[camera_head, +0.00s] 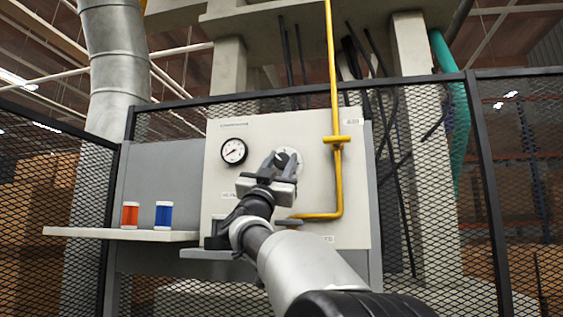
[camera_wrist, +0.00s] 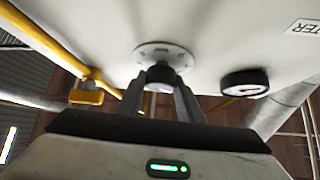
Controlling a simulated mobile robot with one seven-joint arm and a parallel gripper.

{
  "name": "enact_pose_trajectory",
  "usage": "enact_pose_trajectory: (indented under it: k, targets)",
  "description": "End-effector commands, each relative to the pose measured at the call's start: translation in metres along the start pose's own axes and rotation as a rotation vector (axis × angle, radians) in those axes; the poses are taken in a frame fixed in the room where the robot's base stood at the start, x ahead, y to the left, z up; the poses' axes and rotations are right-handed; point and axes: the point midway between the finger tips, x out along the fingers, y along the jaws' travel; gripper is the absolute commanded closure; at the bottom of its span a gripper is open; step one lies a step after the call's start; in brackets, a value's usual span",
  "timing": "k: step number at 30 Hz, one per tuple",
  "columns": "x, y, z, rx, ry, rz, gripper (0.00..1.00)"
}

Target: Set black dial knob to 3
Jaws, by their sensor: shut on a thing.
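The black dial knob (camera_wrist: 160,77) sits on a round light dial plate (camera_wrist: 167,55) on the white panel (camera_head: 300,133). In the head view the knob (camera_head: 283,157) shows just above my gripper, right of the round gauge. My gripper (camera_wrist: 168,92) has its two fingers on either side of the knob and is shut on it. In the head view my gripper (camera_head: 279,168) reaches up to the panel and hides part of the dial plate. The dial's numbers and the knob's setting are too small to read.
A gauge (camera_head: 233,151) is left of the dial. A yellow pipe (camera_head: 333,80) with a yellow valve handle (camera_head: 336,139) runs down on the right. A shelf (camera_head: 85,233) holds a red jar (camera_head: 130,215) and a blue jar (camera_head: 163,215). Black mesh fencing (camera_head: 523,190) stands around.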

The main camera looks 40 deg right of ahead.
Motion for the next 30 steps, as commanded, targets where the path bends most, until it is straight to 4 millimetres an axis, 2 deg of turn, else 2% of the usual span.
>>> enact_pose_trajectory:
  k: [8,30]
  targets:
    - [0.0015,-0.0032,-0.0012,0.097,-0.002,0.093,0.89]
    - [0.0026,-0.0026,-0.0021,0.496,-0.001,0.497,0.89]
